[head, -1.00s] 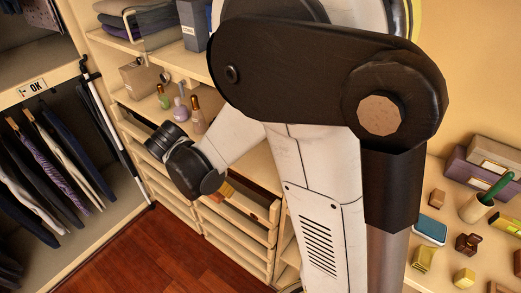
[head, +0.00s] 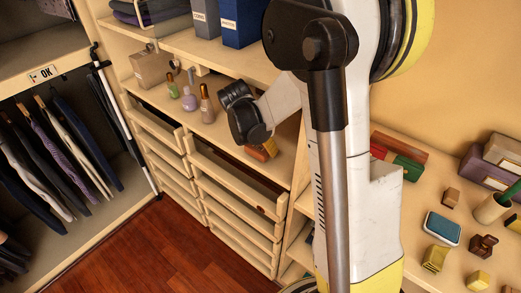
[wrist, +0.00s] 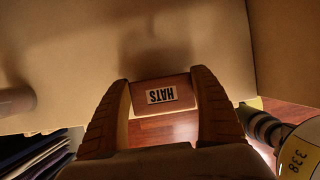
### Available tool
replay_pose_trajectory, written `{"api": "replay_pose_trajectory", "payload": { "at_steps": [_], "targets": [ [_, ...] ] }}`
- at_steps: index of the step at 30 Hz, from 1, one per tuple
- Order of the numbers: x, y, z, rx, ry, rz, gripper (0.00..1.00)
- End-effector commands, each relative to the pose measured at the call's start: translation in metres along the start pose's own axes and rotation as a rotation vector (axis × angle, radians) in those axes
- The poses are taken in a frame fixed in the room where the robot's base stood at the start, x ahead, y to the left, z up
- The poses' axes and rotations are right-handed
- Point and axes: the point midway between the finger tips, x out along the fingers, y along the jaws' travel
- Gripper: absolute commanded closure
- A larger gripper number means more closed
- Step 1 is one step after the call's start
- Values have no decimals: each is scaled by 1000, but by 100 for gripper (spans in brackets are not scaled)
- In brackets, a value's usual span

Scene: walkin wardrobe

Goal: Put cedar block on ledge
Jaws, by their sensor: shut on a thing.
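In the head view my gripper (head: 262,150) is over the right part of the beige shelf ledge (head: 222,128), above the drawers. The block cannot be told clearly from the fingers there. A pale beige surface lies close beyond the block in the wrist view; I cannot tell whether the block touches it.
Several small bottles, one of them purple (head: 189,99), stand left of my gripper on the ledge. A blue box (head: 243,22) is on the shelf above. An open drawer (head: 240,185) juts out below. A counter at right holds a blue tin (head: 443,228) and small blocks.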

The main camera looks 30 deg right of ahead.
Motion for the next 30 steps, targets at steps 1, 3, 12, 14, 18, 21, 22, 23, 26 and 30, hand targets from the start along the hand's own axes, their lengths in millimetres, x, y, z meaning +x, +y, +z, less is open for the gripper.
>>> {"api": "replay_pose_trajectory", "payload": {
  "at_steps": [1,3,12,14,18,21,22,23,26,30],
  "targets": [
    [10,0,-4,0,0,0,55],
    [12,0,-6,0,0,0,55],
    [14,0,-6,0,0,0,55],
    [14,0,-7,0,0,0,20],
    [14,0,-6,0,0,0,3],
    [14,0,-6,0,0,0,3],
    [14,0,-6,0,0,0,3],
    [14,0,-6,0,0,0,3],
    [12,0,-6,0,0,0,3],
    [-3,0,-4,-1,0,1,3]
  ]
}}
